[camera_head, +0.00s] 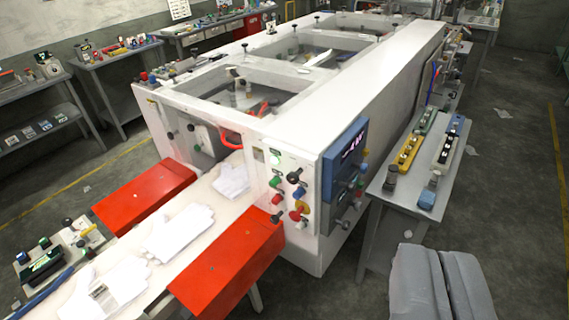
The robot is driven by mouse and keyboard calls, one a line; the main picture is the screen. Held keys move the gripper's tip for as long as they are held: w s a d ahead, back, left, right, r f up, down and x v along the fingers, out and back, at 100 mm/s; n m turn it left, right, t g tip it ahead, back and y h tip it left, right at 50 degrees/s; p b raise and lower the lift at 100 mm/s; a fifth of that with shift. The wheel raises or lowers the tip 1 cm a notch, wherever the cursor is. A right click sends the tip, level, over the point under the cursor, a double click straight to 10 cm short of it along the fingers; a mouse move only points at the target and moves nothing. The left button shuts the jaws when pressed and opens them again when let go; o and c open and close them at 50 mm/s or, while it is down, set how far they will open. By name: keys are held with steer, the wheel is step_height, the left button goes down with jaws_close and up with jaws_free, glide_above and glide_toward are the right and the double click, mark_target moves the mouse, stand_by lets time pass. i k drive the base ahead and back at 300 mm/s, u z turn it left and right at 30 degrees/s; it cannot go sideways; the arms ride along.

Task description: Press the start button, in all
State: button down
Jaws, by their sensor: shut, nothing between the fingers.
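The white machine (310,125) stands in the middle of the camera view, with a control panel on its near end. A black knob (293,176), a red button (277,199) and a red button on a yellow plate (297,212) are close by. No label is readable, so I cannot tell which one is the start button. A blue-framed screen (346,158) sits right of the panel. My gripper is not in view.
White gloves (178,231) lie on the conveyor between red guards (232,262). A side table (408,205) with yellow and blue button strips stands right of the machine. Grey padded blocks (440,283) are at the bottom right. The floor (325,290) before the panel is clear.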

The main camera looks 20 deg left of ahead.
mark_target(273, 183)
steer(key=i, duration=1.7)
steer(key=u, duration=1.7)
